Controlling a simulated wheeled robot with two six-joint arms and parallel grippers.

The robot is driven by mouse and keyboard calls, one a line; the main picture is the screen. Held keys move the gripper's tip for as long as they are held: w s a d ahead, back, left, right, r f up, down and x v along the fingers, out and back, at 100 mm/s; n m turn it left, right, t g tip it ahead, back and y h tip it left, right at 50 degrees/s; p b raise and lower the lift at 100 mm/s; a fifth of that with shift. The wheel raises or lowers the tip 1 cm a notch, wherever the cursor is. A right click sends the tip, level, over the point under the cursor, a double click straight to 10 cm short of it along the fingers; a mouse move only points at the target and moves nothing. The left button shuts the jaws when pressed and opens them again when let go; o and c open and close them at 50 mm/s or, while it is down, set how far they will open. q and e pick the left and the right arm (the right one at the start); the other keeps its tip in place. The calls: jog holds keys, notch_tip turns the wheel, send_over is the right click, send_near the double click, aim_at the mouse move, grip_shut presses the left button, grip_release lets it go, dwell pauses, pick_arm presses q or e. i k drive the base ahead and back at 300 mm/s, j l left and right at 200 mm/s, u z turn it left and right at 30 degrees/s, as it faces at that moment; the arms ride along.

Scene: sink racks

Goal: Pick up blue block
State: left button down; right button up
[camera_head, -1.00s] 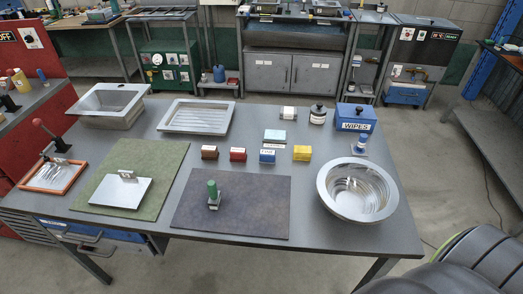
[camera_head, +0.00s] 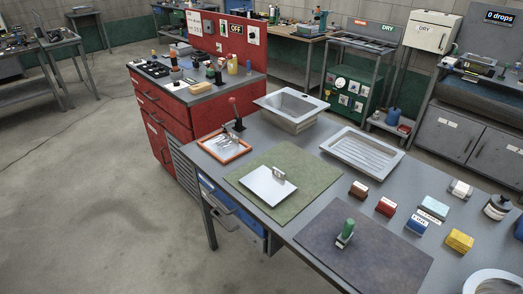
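The blue block (camera_head: 417,224) stands on the grey table (camera_head: 308,201) at the right of the head view. It has a white label on top and sits in a row with a brown block (camera_head: 359,190), a red block (camera_head: 386,207) and a yellow block (camera_head: 459,241). A pale blue-green piece (camera_head: 434,207) lies just behind it. Neither of my grippers is in view.
A dark mat with a green-handled tool (camera_head: 345,234) lies in front of the blocks. A green mat (camera_head: 301,164) holds a metal plate (camera_head: 268,186). A sink basin (camera_head: 291,109) and ribbed tray (camera_head: 362,152) stand behind. A red cabinet (camera_head: 173,117) is left; floor is open front left.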

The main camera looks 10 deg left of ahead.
aim_at(416, 224)
jog(key=i+j+z, duration=0.45)
jog(key=j, duration=0.15)
jog(key=j+z, duration=0.2)
jog(key=j, duration=0.15)
